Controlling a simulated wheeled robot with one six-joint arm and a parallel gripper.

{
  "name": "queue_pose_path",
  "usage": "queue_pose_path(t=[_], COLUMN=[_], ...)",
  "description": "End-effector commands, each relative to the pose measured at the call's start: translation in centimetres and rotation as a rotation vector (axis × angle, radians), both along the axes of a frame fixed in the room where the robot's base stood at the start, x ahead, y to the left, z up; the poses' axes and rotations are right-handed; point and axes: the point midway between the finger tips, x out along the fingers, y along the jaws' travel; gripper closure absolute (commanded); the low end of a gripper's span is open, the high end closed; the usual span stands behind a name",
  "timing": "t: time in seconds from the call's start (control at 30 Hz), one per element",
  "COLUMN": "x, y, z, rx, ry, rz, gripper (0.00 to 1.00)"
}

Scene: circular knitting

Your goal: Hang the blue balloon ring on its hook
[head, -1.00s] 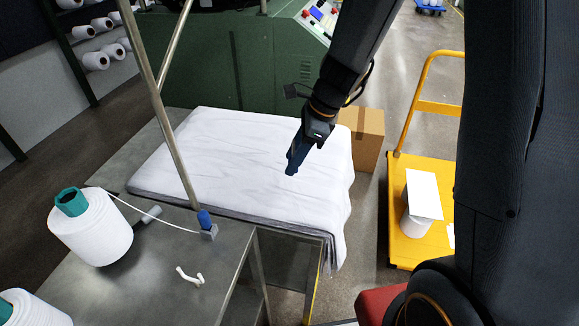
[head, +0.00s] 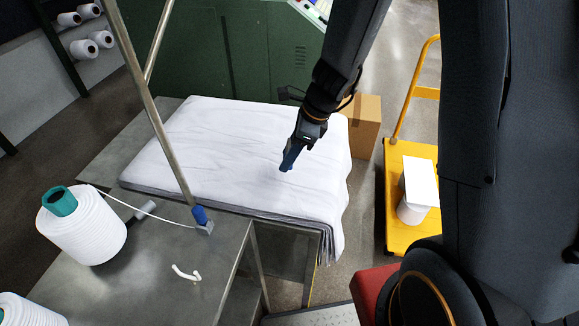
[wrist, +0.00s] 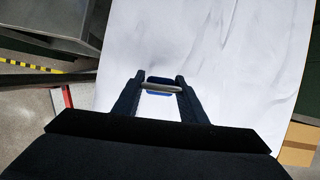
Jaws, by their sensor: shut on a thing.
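My gripper (wrist: 161,84) is shut on the blue balloon ring (wrist: 160,94) in the wrist view. The ring shows as a thin blue band between the fingers, with a grey bar-like piece across it. In the head view my gripper (head: 287,167) points down over the white cloth, and the ring is too small to make out apart from the dark blue fingers. A white hook-shaped piece (head: 186,274) shows on the grey metal table, left of and nearer than my gripper. I cannot tell whether it is the ring's hook.
A white cloth-covered stack (head: 230,140) lies below my gripper. A slanted metal post (head: 160,120) ends by a blue-topped clamp (head: 201,217). White yarn cones (head: 85,230) stand on the grey table (head: 130,285). A yellow cart (head: 412,240) and cardboard box (head: 365,125) are right.

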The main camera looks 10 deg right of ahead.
Motion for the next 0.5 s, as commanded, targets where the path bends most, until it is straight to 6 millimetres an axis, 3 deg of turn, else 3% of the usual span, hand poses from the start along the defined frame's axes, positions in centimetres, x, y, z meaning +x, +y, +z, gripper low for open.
queue_pose_path(t=[0.27, 0.5], x=[0.0, 0.0], y=[0.0, 0.0], z=[-3.3, -4.1], rx=[0.000, -0.001], ry=[0.002, -0.001], rz=[0.000, 0.001], gripper=[0.84, 0.84])
